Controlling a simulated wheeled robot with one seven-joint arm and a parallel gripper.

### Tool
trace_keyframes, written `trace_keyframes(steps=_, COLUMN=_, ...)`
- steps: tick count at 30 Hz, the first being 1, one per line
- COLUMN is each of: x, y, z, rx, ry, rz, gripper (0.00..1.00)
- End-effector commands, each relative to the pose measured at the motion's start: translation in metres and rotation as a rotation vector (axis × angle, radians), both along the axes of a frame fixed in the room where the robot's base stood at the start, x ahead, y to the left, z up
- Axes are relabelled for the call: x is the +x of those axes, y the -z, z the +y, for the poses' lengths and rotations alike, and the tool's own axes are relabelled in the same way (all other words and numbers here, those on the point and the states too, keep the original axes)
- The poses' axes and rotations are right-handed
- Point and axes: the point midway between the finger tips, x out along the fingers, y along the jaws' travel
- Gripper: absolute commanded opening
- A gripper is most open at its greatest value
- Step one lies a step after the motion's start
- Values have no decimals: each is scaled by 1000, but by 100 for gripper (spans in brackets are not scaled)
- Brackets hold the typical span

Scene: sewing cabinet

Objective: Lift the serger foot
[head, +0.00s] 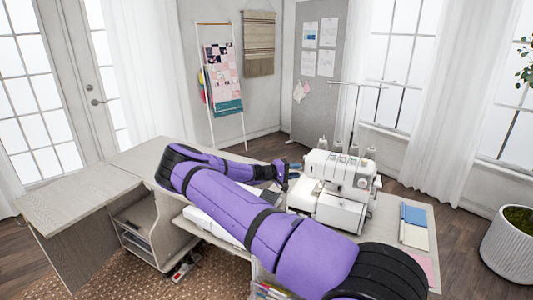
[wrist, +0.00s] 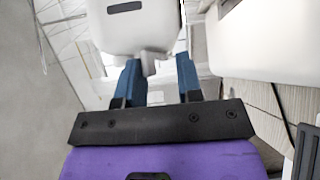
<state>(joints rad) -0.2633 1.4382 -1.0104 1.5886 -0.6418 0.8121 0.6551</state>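The white serger (head: 335,185) stands on the cabinet top, with several thread cones on its top. The serger foot itself is not clear in either view. My gripper (head: 296,170) is at the left side of the serger in the head view. In the wrist view, the two blue fingers of my gripper (wrist: 158,68) are apart. A small grey lever-like piece (wrist: 148,63) hangs below a white rounded part of the machine (wrist: 140,28) and shows between the fingers, nearer the left one. I see gaps beside it; whether it touches a finger is hard to tell.
My arm crosses over the cabinet top (head: 390,208) and hides much of it. Blue and cream fabric pieces (head: 414,236) lie right of the serger. A thread stand (head: 357,115) rises behind it. In the wrist view, a white body (wrist: 270,40) is close on the right.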

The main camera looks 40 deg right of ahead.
Motion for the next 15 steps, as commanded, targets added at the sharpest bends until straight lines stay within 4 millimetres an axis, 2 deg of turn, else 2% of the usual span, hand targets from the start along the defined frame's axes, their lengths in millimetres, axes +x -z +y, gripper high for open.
trace_keyframes(steps=15, x=1, y=24, z=-2, rx=-320, ry=-3, rz=-138, gripper=33)
